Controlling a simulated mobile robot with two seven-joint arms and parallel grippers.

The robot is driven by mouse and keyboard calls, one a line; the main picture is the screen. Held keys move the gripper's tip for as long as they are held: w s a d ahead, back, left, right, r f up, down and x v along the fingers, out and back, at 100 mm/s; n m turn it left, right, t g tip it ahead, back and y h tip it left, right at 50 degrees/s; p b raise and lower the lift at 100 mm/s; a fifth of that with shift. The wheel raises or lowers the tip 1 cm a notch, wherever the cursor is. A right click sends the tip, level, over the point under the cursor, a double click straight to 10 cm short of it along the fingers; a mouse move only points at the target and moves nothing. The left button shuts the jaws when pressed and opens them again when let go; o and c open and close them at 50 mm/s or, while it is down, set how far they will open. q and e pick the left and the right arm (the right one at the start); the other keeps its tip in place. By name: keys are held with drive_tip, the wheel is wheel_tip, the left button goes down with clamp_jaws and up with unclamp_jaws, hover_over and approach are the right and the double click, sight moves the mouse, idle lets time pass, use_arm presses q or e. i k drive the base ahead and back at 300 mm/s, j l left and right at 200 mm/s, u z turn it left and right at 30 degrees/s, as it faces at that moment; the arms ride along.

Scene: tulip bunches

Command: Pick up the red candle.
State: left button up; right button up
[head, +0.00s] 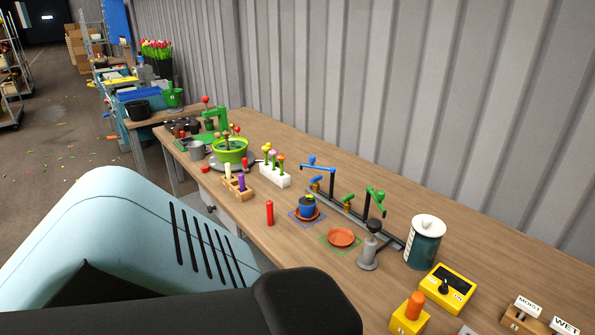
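The red candle (270,213) stands upright and by itself on the wooden workbench (300,247), close to its front edge. It is to the right of a wooden candle holder (238,190), which holds a white candle (228,171) and a purple candle (242,184). Nothing touches the red candle. Neither of my grippers shows in the head view; only light-blue and black parts of my own body fill the lower left.
Right of the candle are a blue pot (307,208) on a saucer, an empty terracotta saucer (341,237) and a grey stand (368,253). Behind is a white block with flowers (275,178). A blue-green canister (424,245) stands farther right. A corrugated wall backs the bench.

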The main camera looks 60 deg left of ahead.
sight(269, 203)
drive_tip(key=u, duration=2.2)
